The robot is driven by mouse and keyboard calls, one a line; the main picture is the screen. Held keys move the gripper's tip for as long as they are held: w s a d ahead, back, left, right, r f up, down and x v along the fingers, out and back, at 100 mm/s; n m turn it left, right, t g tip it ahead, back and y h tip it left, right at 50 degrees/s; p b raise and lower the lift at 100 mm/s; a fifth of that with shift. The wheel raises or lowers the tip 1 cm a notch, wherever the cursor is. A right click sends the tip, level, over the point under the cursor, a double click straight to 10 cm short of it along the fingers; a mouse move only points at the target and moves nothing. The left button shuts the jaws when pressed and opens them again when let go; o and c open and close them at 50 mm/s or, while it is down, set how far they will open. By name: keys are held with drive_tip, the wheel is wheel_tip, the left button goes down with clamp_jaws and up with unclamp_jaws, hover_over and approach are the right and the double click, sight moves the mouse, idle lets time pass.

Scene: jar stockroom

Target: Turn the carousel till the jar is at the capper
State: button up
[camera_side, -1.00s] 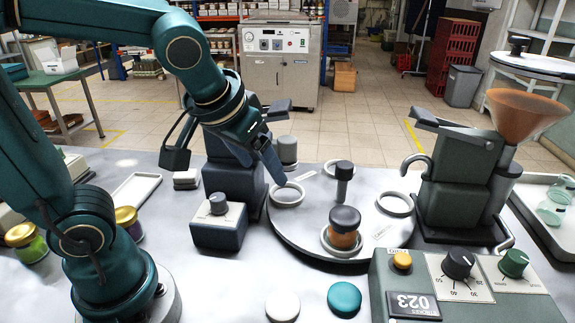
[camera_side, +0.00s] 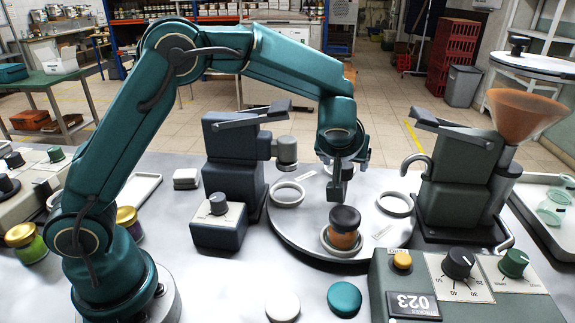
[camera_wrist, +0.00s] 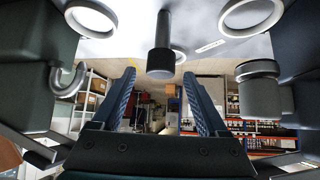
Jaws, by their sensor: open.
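The carousel (camera_side: 300,238) is a grey round plate with ring seats. The jar (camera_side: 344,238), orange-brown with a dark top, stands upright in the front seat. The capper (camera_side: 234,165), the dark machine at the left, has a grey cylindrical head; that head shows at the right of the wrist view (camera_wrist: 259,95). The left seat (camera_side: 287,194) is empty. In the wrist view the black-topped post (camera_wrist: 162,58) lies between my open gripper's fingertips (camera_wrist: 159,76); contact does not show.
A dark filler with an orange funnel (camera_side: 527,112) and hooked spout stands right of the carousel. A control box (camera_side: 460,285) is at the front right. A dial box (camera_side: 218,220) stands at the front left of the carousel. White (camera_side: 282,305) and teal (camera_side: 344,299) discs lie in front.

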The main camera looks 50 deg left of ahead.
drive_tip(key=shift+x, duration=1.4)
clamp_jaws()
idle(0.4)
